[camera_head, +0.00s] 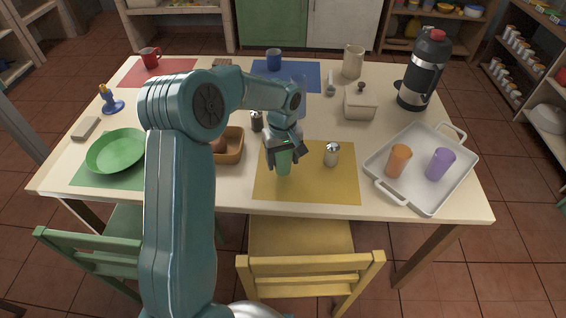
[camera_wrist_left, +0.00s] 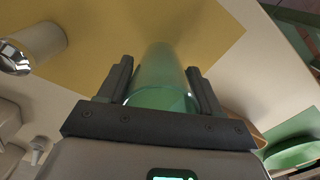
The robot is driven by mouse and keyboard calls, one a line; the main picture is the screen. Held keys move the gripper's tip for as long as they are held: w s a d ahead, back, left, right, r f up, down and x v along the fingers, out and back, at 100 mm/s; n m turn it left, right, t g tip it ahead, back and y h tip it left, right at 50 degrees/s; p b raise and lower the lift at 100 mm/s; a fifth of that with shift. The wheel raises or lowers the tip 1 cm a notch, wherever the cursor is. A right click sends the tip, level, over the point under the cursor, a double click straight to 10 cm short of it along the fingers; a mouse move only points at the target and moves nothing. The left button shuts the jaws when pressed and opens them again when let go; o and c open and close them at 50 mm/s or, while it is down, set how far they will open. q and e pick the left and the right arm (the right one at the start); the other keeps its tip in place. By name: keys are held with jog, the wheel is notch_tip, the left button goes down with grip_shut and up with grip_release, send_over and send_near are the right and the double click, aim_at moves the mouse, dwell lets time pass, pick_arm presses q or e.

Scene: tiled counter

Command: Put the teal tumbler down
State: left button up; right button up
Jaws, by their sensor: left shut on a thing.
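The teal tumbler (camera_head: 283,161) is translucent green and upright, over the yellow placemat (camera_head: 325,188) near the table's front edge. My left gripper (camera_head: 285,150) is shut on the tumbler, holding it from above. In the left wrist view the tumbler (camera_wrist_left: 163,85) stands between the two dark fingers, with the yellow placemat (camera_wrist_left: 110,50) beyond it. I cannot tell whether the tumbler's base touches the placemat. My right gripper does not show in either view.
A silver-topped shaker (camera_head: 332,155) stands right of the tumbler on the placemat. A brown basket (camera_head: 229,147) is to the left. A white tray (camera_head: 428,200) at the right holds an orange tumbler (camera_head: 398,161) and a purple tumbler (camera_head: 440,164). The placemat's front right is clear.

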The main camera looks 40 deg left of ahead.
pick_arm(q)
notch_tip(320, 180, down, 2)
jog(key=shift+f, duration=0.1)
jog(key=shift+f, duration=0.1)
jog(key=o, duration=1.1)
jog(key=shift+c, duration=0.2)
